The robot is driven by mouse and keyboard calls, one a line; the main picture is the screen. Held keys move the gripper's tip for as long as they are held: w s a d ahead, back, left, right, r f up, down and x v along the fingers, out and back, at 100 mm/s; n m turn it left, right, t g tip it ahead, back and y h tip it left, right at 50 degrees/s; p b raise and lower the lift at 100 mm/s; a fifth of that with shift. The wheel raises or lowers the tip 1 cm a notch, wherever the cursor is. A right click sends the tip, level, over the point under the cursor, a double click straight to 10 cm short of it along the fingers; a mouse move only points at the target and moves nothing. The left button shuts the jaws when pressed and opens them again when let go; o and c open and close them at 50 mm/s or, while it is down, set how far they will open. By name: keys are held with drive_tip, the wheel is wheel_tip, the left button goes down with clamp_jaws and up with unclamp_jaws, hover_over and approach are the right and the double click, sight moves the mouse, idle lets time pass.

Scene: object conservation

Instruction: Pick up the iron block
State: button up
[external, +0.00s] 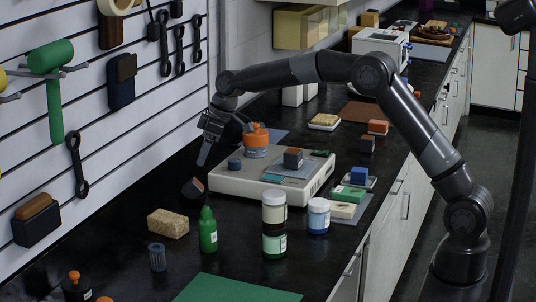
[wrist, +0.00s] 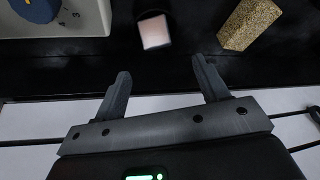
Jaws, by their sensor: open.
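A small dark block (external: 192,189) with a reddish-brown face sits tilted on the black bench, left of the scale. In the wrist view, a dark block with a pale pink face (wrist: 154,32) lies just beyond my fingers and looks like the same one. I cannot tell for sure that it is iron. My gripper (external: 203,158) points down above and behind this block, near the wall panel. In the wrist view, my gripper (wrist: 162,70) is open with nothing between its fingers, and the block is apart from both fingertips.
The cream scale (external: 240,188) carries an orange pot (external: 255,141) and another dark block (external: 292,158). A speckled tan block (external: 168,223), green bottle (external: 207,231) and jars (external: 274,208) stand in front. The tool wall (external: 120,130) is close to my gripper.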

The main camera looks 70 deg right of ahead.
sight(193, 179)
drive_tip(key=x, duration=1)
drive_tip(key=shift+w+d+f, duration=0.1)
drive_tip(key=shift+w+d, duration=0.05)
drive_tip(key=shift+d, duration=0.05)
clamp_jaws()
idle(0.4)
